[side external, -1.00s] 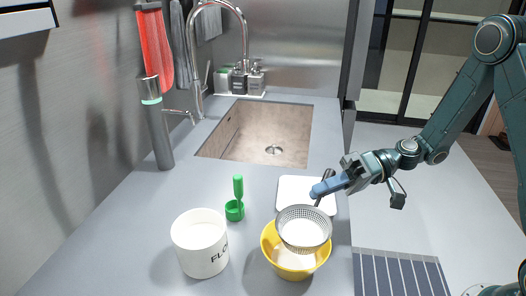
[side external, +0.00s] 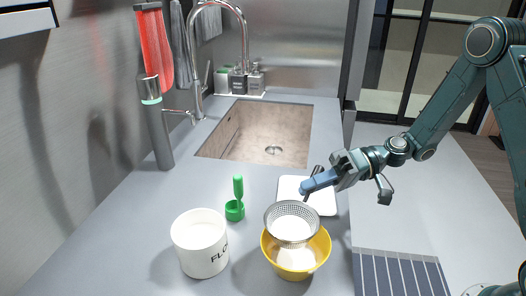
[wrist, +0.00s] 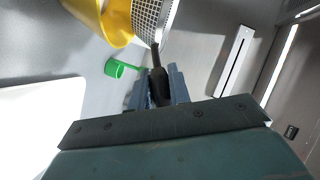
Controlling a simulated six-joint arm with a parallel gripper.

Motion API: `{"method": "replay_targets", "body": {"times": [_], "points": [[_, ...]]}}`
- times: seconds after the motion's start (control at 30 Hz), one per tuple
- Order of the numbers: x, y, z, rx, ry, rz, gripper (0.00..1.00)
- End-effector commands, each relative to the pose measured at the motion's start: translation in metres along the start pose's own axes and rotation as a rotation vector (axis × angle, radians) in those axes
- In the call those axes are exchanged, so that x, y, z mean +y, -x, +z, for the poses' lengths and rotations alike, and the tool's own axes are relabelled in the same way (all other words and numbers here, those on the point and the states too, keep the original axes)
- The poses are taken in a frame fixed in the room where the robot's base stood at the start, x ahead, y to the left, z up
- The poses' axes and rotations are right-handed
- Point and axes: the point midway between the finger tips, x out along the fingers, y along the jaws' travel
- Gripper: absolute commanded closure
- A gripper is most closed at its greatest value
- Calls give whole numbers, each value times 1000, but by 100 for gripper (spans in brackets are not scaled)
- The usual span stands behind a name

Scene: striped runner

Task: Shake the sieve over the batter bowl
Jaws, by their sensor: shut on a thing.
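The sieve (side external: 292,222) is a grey mesh bowl with white powder inside. It hangs tilted above the yellow batter bowl (side external: 318,256), overlapping its far left rim in the side view. My gripper (side external: 308,187) is shut on the dark handle of the sieve. The wrist view shows the sieve's mesh (wrist: 150,18) at the top and its handle between the blue fingers of my gripper (wrist: 160,84). The bowl (wrist: 114,22) is beside the mesh there. White contents show in the bowl; the sieve hides part of them.
A white flour canister (side external: 200,245) stands left of the bowl. A green scoop (side external: 236,205) stands behind it. A white square scale-like plate (side external: 322,203) lies behind the bowl, below my gripper. The sink (side external: 260,135) and faucet (side external: 194,60) are farther back. A striped runner (side external: 400,275) lies at right.

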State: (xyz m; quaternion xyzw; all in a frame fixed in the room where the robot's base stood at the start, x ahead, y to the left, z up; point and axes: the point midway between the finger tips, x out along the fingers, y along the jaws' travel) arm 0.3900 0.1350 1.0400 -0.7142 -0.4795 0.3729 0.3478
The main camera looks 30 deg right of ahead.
Motion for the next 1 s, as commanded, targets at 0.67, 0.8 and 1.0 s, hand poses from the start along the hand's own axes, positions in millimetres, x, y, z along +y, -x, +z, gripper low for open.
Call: {"method": "replay_targets", "body": {"times": [0.67, 0.8, 1.0], "points": [[-6, 16, 17, 1, 1, -1, 100], [-6, 15, 17, 1, 1, -1, 100], [-4, 9, 10, -1, 2, -1, 100]]}}
